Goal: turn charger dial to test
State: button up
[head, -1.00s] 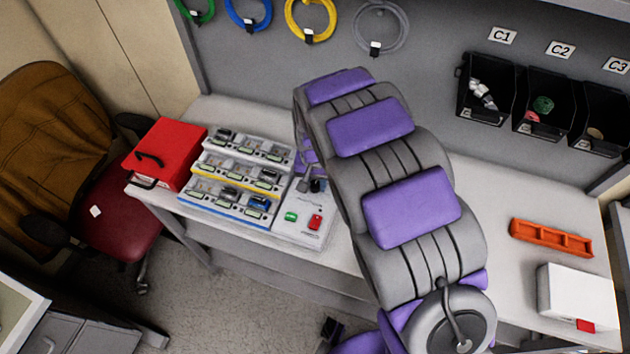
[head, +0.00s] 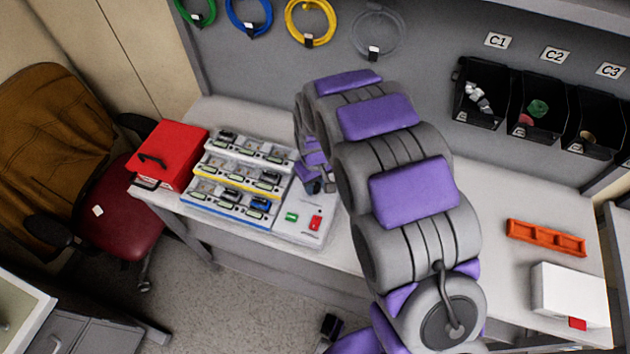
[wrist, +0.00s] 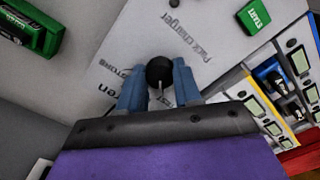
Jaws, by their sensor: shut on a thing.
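The charger dial (wrist: 159,71) is a round black knob with a pale pointer line, on the light grey charger panel (wrist: 215,40) marked "Pack charger". In the wrist view my gripper (wrist: 159,88) has its two blue-grey fingers on either side of the dial, shut on it. The pointer line runs toward the gripper's palm. The printed labels around the dial are partly covered by the fingers, so I cannot read which one it points to. In the head view the charger panel (head: 291,232) is right of the battery rows, and my arm hides most of the dial.
A green START button (wrist: 253,16) and a green block (wrist: 30,25) flank the dial in the wrist view. A red switch (head: 315,223), tiered battery rack (head: 232,208) and red box (head: 170,150) are nearby. An orange tray (head: 546,238) and white box (head: 568,293) stand right.

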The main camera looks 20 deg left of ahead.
aim_at(315, 185)
jog(key=shift+w+r+n, duration=0.1)
jog(key=shift+n, duration=0.5)
jog(key=o, duration=1)
jog(key=shift+o, duration=0.2)
notch_tip(315, 185, up, 17)
jog(key=p, duration=0.1)
jog(key=shift+p, duration=0.35)
jog(key=shift+a, duration=0.1)
